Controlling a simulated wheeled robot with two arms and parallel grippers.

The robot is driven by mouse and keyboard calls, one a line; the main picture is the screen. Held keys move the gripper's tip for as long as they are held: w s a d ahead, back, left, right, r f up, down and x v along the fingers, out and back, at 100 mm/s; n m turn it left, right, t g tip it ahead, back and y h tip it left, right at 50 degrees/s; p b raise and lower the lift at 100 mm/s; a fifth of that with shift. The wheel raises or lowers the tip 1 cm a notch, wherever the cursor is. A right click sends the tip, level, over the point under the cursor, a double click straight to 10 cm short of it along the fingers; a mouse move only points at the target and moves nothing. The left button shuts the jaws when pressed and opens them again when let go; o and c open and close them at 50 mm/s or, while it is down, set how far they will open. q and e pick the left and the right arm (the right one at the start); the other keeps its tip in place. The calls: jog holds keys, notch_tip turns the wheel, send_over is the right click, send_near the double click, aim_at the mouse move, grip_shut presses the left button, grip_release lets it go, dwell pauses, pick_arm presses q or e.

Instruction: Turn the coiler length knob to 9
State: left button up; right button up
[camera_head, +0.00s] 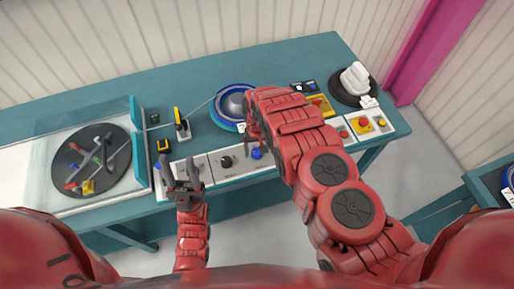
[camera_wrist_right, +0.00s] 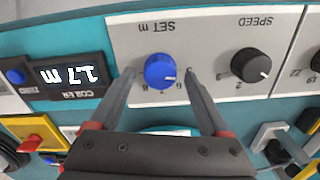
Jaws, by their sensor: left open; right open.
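The length knob is blue (camera_wrist_right: 160,71) and sits on a light panel marked SET m, which appears upside down in the right wrist view. Its white mark points to the lower right there, near the 6 and 7. It also shows in the head view (camera_head: 257,154). My right gripper (camera_wrist_right: 161,74) is open, with one finger on each side of the blue knob; contact cannot be told. My left gripper (camera_head: 181,162) is open and empty over the panel's left part. The COILER display (camera_wrist_right: 70,75) reads 1.7 m.
A black SPEED knob (camera_wrist_right: 251,65) stands beside the blue one. A blue reel (camera_head: 233,104) and a white spool (camera_head: 355,78) stand further back.

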jog(key=shift+s+f, duration=0.1)
jog(key=shift+f, duration=0.1)
grip_shut()
dwell(0.4)
